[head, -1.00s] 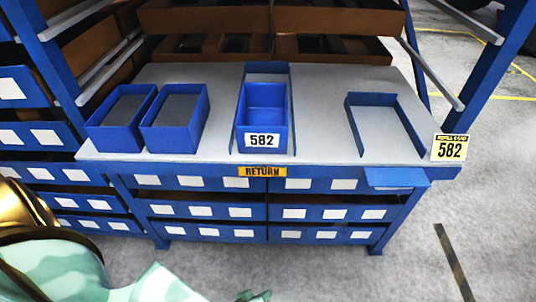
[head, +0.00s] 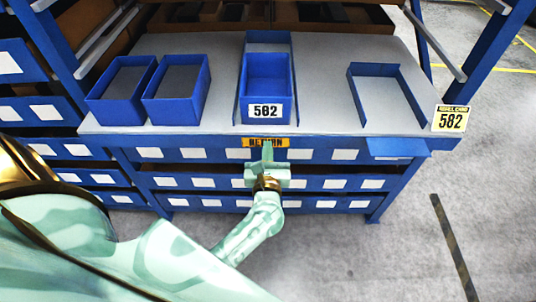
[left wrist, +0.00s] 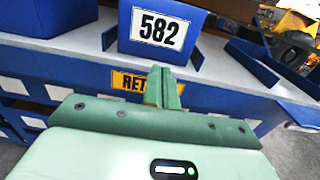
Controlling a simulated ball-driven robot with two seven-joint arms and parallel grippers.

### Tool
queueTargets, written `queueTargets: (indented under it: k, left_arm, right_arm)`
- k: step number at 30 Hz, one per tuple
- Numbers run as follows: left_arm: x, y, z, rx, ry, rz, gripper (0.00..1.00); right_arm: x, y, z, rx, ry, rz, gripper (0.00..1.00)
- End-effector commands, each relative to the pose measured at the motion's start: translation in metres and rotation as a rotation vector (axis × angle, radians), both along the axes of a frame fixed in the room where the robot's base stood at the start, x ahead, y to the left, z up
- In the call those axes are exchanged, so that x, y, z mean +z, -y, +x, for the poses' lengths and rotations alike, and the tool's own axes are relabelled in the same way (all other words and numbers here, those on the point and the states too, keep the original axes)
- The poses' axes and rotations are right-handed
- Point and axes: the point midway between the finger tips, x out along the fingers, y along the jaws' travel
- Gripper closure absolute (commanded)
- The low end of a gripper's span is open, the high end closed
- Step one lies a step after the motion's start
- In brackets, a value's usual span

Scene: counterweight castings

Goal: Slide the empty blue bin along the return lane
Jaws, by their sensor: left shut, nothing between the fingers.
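The empty blue bin (head: 266,85) with a white 582 label stands upright in the return lane (head: 292,110) on the grey table top, between low blue side rails. A yellow RETURN label (head: 287,142) is on the table's front edge below it. My left gripper (head: 267,150) is shut and empty, just in front of that edge and below the bin, covering part of the label. In the left wrist view its fingers (left wrist: 162,85) point toward the bin (left wrist: 158,30), apart from it. My right gripper is not in view.
Two blue bins with dark contents (head: 122,95) (head: 177,92) stand left of the lane. An empty blue three-sided frame (head: 394,75) is on the right of the table. A yellow 582 card (head: 450,118) hangs at the right corner. Brown trays (head: 270,15) are behind.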

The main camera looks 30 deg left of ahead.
Motion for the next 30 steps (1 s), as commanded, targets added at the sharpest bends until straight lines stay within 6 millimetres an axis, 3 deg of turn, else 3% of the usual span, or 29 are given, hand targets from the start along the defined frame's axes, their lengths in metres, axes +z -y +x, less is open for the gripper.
queueTargets:
  k: [6,12,18,30]
  left_arm:
    - [-0.001,-0.025,0.042,0.000,0.000,0.004,1.00]
    - [-0.001,-0.042,0.068,0.000,-0.001,0.005,1.00]
    - [-0.001,-0.048,0.079,-0.001,-0.002,0.003,1.00]
    - [-0.001,-0.050,0.082,-0.001,-0.002,0.006,1.00]
  right_arm:
    - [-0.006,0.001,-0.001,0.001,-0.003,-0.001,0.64]
    - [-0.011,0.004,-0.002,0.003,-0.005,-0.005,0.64]
    - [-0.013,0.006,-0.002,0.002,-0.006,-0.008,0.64]
    - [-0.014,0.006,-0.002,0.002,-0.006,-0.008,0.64]
